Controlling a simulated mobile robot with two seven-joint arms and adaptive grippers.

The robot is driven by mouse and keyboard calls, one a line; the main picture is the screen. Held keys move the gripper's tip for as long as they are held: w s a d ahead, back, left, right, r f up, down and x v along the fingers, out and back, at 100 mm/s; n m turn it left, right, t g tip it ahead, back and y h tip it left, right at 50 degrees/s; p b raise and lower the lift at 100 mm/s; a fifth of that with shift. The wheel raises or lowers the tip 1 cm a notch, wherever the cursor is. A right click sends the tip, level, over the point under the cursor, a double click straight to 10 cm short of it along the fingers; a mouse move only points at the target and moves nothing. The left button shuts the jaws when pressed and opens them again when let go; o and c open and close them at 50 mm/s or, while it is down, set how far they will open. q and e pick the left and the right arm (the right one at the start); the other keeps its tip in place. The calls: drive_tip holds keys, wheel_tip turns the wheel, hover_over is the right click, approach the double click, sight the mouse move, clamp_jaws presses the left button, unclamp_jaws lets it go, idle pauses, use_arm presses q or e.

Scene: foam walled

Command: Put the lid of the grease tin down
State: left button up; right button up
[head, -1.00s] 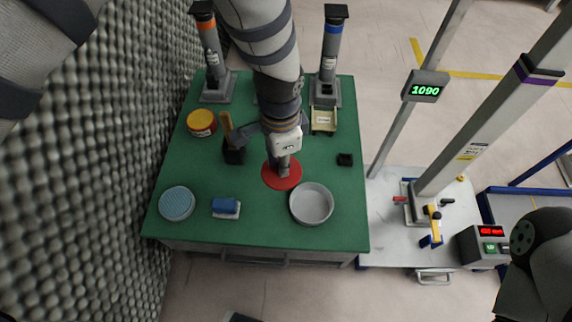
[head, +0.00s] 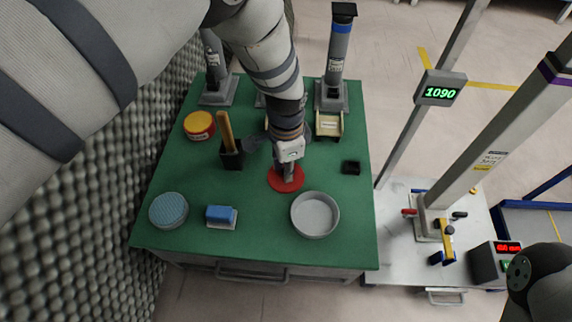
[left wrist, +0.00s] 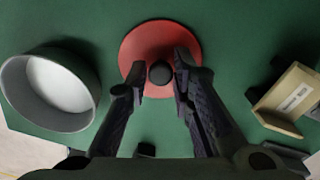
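The lid is a flat red disc (head: 286,179) near the middle of the green table, and it appears to lie flat on it. In the left wrist view the red lid (left wrist: 145,40) has a round black knob (left wrist: 160,73) at its centre. My left gripper (left wrist: 160,75) points down over the lid, one finger on each side of the knob. Narrow red gaps show between the fingers and the knob, so it looks open. An open, empty round grey tin (head: 315,214) stands right and in front of the lid; it also shows in the left wrist view (left wrist: 85,75). My right gripper is not visible.
Foam wall (head: 90,210) borders the left.

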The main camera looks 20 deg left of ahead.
use_arm(q)
drive_tip(key=shift+o, duration=0.9)
drive_tip(key=shift+r, duration=0.15)
wheel_tip(320, 180, up, 12)
drive_tip(key=p, duration=0.4)
drive_tip(key=shift+r, duration=0.1)
